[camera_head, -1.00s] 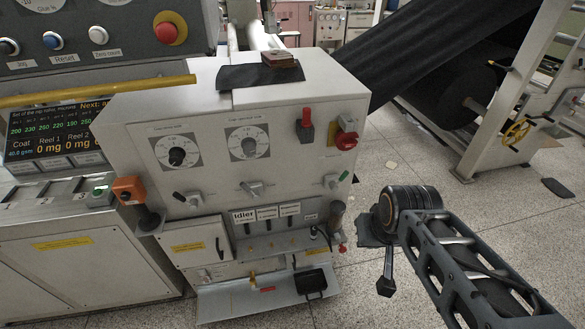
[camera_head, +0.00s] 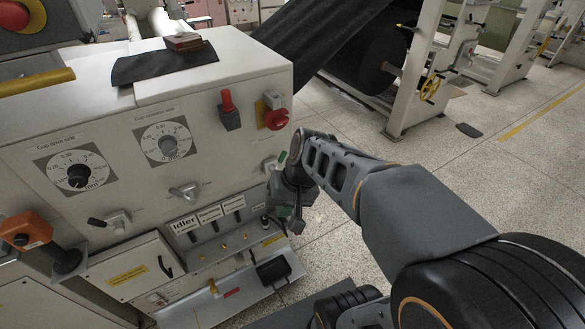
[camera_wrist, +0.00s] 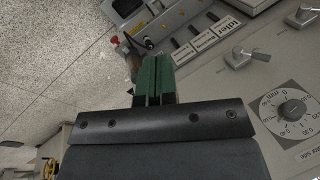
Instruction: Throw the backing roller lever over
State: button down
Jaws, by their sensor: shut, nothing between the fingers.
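The white machine cabinet (camera_head: 120,100) carries small metal levers below its gap dials: a left lever (camera_head: 112,222), a middle lever (camera_head: 185,193) and a right lever (camera_head: 272,163) beside my wrist. Below them is a row of black handles (camera_head: 215,226) under white labels; only "Idler" (camera_head: 185,226) is readable. I cannot tell which one is the backing roller lever. My gripper (camera_head: 288,218) is at the cabinet's right front edge, pointing down. In the wrist view its green fingers (camera_wrist: 154,78) are shut and empty, pointing toward the labelled row (camera_wrist: 198,42).
A red push button (camera_head: 277,119) and a red-topped switch (camera_head: 229,110) sit above my wrist. An orange box (camera_head: 25,231) is on a post at left. A low shelf (camera_head: 230,300) juts out below.

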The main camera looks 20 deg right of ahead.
jog(key=w+d+f+m+t+y+b, duration=0.2)
jog(key=w+d+f+m+y+b, duration=0.1)
jog(key=w+f+y+b, duration=0.25)
jog(key=w+d+f+m+t+y+b, duration=0.2)
jog(key=w+d+f+m+y+b, duration=0.15)
jog(key=w+f, duration=0.3)
jog(key=w+d+f+m+t+b, duration=0.3)
jog(key=d+t, duration=0.3)
jog(key=d, duration=0.2)
jog(key=w+d+f+m+t+b, duration=0.2)
jog(key=d+t, duration=0.3)
jog(key=d, duration=0.3)
jog(key=shift+w+d+f+m+t+b, duration=0.4)
jog(key=shift+w+m, duration=0.25)
jog(key=shift+m, duration=0.2)
jog(key=s+a+r+x, duration=0.1)
jog(key=s+a+x, duration=0.1)
jog(key=x, duration=1.1)
